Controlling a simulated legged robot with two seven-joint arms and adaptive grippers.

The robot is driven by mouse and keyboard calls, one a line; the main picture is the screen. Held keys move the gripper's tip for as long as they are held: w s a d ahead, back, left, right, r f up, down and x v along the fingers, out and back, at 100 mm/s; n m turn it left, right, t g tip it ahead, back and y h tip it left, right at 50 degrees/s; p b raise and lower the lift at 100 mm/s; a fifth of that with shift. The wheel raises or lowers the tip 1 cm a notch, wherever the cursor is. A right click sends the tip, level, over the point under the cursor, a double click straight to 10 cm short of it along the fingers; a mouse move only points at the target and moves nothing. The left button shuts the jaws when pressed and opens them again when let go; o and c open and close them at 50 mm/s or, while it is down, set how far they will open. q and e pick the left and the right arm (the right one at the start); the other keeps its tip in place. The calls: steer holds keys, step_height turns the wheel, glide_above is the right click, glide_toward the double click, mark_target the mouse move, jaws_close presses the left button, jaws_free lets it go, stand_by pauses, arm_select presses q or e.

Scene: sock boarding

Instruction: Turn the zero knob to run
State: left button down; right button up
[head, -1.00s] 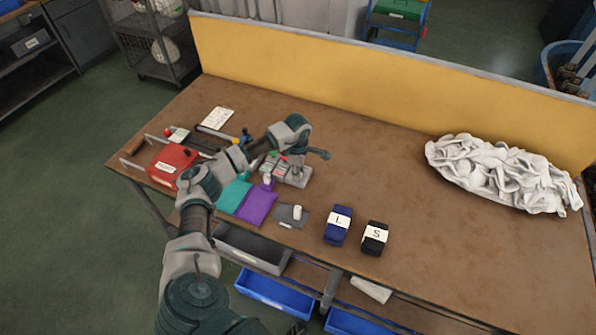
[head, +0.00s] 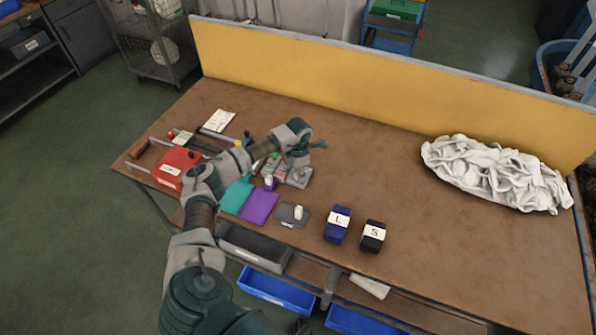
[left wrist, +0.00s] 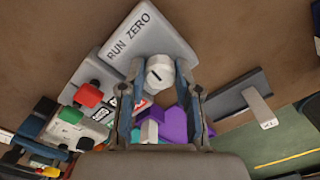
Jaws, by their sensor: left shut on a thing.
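The zero knob (left wrist: 160,72) is a pale knob with a short dark mark on its face. It sits on a grey block (left wrist: 175,35) lettered "RUN ZERO" beside the knob. In the left wrist view, my left gripper (left wrist: 161,78) has one finger on each side of the knob and is shut on it. In the head view, my left gripper (head: 300,163) points down at the grey block (head: 298,180), and the knob is hidden behind it. Which word the mark points to, I cannot tell. My right gripper is not in view.
Red (left wrist: 90,95) and green (left wrist: 70,115) knobs stand close beside the block. Purple (head: 259,207) and teal (head: 236,195) sheets lie in front. A red box (head: 175,167) is at left, blue "L" (head: 338,232) and black "S" (head: 373,244) bundles at right. The table's centre is clear.

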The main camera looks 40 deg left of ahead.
arm_select(q)
steer(key=n+p, duration=0.1)
steer(key=n, duration=0.1)
steer(key=n+p, duration=0.1)
steer(key=n, duration=0.1)
steer(key=shift+a+r+n, duration=0.15)
steer(key=shift+r+n, duration=0.05)
steer(key=shift+n, duration=0.1)
steer(key=n+p, duration=0.2)
steer(key=n, duration=0.2)
steer(key=shift+n, duration=0.3)
steer(key=shift+f+n+p, duration=0.1)
steer(key=shift+n+p, duration=0.45)
steer(key=shift+n, duration=0.15)
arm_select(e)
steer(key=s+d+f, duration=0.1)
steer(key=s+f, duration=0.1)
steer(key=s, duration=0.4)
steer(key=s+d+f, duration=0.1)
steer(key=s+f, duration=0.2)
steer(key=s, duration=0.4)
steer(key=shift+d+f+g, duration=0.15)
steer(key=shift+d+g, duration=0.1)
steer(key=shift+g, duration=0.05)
arm_select(q)
steer(key=c, duration=0.8)
jaws_free()
steer(key=shift+f, duration=0.1)
step_height(320, 180, up, 12)
steer(key=shift+w+a+f, duration=0.1)
